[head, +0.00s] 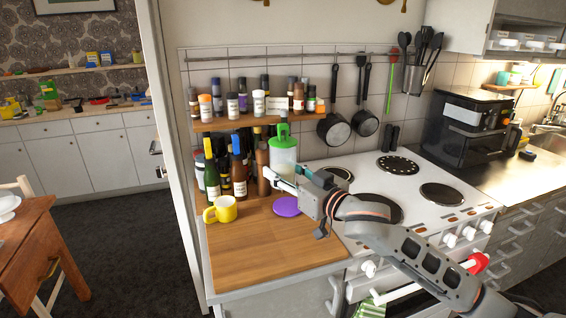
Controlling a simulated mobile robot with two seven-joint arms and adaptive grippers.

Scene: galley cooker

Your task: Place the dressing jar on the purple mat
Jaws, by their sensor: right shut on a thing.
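The purple mat (287,206) is a small round disc on the wooden worktop, just below and left of my right gripper's wrist; the arm covers part of the space beside it. My right gripper (268,175) reaches in from the right and is shut at a slim brown container (264,187), which seems to be the dressing jar. The fingers hide its middle, and I cannot tell if its base touches the worktop. A clear jar with a green lid (284,155) stands just behind the gripper. My left gripper is not in view.
A yellow mug (221,209) stands left of the mat. Dark bottles (238,168) crowd the back under a spice shelf (238,122). The white cooker (405,180) lies to the right. The front of the wooden worktop (260,255) is clear.

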